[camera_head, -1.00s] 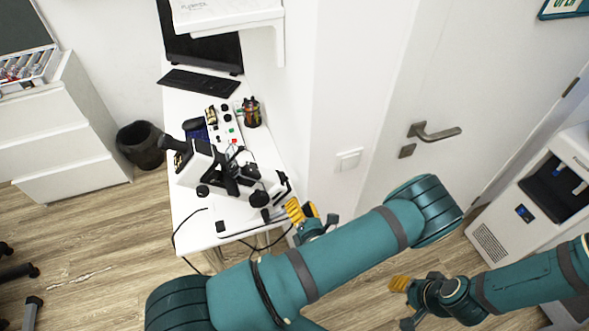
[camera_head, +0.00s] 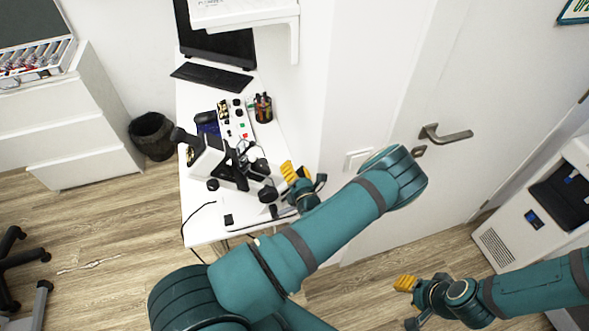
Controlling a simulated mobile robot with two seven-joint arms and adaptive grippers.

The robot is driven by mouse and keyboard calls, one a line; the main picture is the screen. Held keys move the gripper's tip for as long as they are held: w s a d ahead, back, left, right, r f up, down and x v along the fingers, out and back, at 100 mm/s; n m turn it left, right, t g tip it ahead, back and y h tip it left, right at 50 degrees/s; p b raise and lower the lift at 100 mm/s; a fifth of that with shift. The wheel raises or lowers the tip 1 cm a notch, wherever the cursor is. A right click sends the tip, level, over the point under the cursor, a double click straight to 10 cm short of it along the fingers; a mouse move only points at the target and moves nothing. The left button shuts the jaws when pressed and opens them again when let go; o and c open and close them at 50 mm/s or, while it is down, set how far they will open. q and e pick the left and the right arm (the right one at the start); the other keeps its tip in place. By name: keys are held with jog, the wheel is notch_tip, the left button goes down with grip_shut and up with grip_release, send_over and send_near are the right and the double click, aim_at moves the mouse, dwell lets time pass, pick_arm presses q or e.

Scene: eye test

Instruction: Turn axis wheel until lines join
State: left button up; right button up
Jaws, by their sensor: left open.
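A white and black eye-test instrument (camera_head: 206,158) stands on the white desk, with a dark eyepiece at its upper left. It has several round black knobs; a large one (camera_head: 268,194) is at its right and a smaller one (camera_head: 213,185) at its lower left. I cannot tell which is the axis wheel, and the lines do not show. My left gripper (camera_head: 296,171), with yellow fingertips, is open and empty just right of the large knob, seemingly apart from it. My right gripper (camera_head: 405,284) is low at the right, far from the desk; its finger gap is not clear.
The desk (camera_head: 205,225) also holds a control panel (camera_head: 237,120), a pen cup (camera_head: 263,108), a keyboard (camera_head: 212,78) and a monitor. A wall stands close right of my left gripper. A dark bin (camera_head: 152,136) and drawers are left; a water dispenser (camera_head: 540,215) is right.

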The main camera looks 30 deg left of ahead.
pick_arm(q)
jog(key=shift+o, duration=0.3)
grip_shut()
jog(key=shift+s+d+f+m+t, duration=0.1)
jog(key=shift+s+d+m+t, duration=0.15)
jog(key=shift+t, duration=0.45)
jog(key=shift+b, duration=0.3)
